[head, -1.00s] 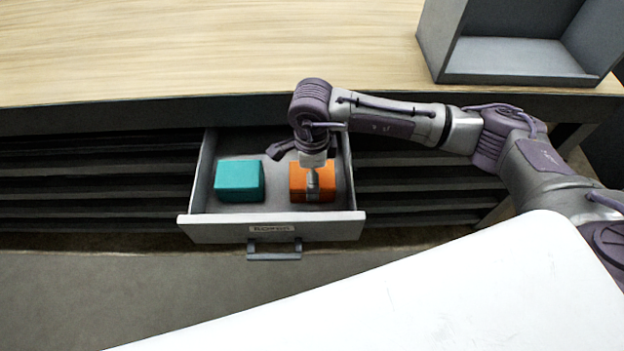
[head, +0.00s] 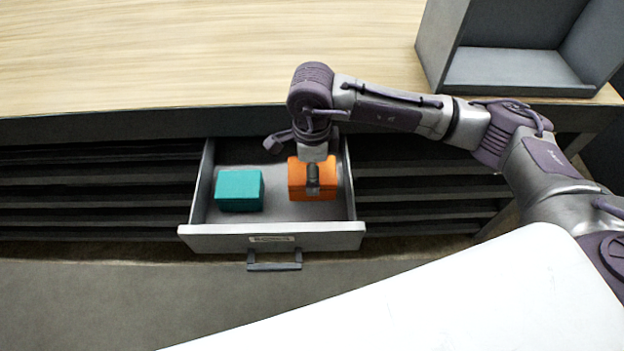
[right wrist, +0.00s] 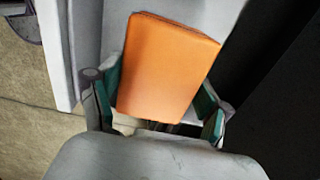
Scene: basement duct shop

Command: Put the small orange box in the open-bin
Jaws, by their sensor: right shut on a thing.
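The small orange box (head: 297,180) is at the right side of the open drawer (head: 205,232) in the head view. My right gripper (head: 313,182) comes down over it and is shut on it. In the right wrist view the orange box (right wrist: 168,66) sits between the two green-padded fingers of my right gripper (right wrist: 160,100). Whether the box is clear of the drawer floor is hard to tell. The grey open-bin (head: 515,68) stands on the wooden bench at the upper right, its open side facing me. My left gripper is not in view.
A teal box (head: 240,190) lies at the left in the drawer. The wooden bench top (head: 210,50) is clear left of the bin. The bench's front edge overhangs the drawer's back. Dark slats flank the drawer.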

